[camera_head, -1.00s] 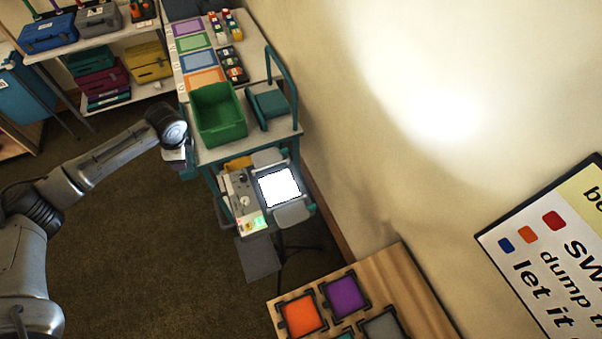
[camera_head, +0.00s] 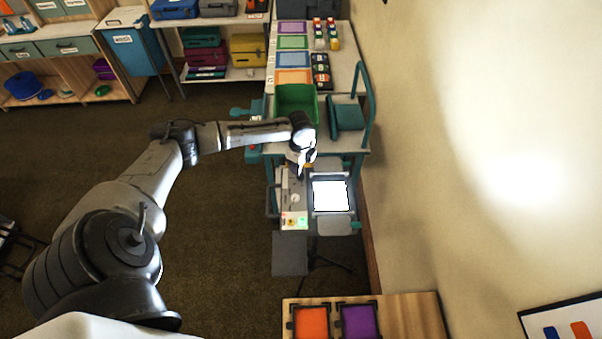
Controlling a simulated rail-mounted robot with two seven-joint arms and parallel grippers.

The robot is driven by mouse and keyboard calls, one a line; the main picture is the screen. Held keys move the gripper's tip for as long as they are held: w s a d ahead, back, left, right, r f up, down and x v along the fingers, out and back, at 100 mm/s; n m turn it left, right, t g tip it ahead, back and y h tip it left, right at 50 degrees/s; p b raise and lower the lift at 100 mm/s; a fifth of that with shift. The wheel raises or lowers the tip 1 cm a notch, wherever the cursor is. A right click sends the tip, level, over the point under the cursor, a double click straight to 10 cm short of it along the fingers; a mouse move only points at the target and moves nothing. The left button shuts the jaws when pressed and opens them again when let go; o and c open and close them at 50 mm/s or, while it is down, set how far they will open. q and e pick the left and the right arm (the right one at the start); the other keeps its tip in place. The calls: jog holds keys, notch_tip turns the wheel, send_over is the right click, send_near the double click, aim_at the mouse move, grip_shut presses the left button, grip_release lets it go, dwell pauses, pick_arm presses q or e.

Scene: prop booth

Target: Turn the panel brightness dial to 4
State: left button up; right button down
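A bright white lit panel (camera_head: 330,196) sits in a grey frame on a stand beside the wall. To its left is a narrow grey control box (camera_head: 293,212) with a small pale round knob (camera_head: 295,198), which looks like the dial; its markings are too small to read. A small green display (camera_head: 302,221) glows at the box's near end. My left gripper (camera_head: 301,174) points down over the far end of the control box, just beyond the knob. Its fingers are too small to tell open from shut, and contact cannot be told. My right gripper is out of view.
A table (camera_head: 345,72) behind the stand holds a green bin (camera_head: 295,102), coloured mats and a teal seat-like object (camera_head: 346,116). The wall is close on the right. A wooden board (camera_head: 405,318) with coloured squares is nearest. Open floor lies left of the stand.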

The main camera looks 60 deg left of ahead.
pick_arm(q)
notch_tip(320, 180, down, 5)
jog(key=shift+f, duration=0.65)
jog(key=shift+c, duration=0.3)
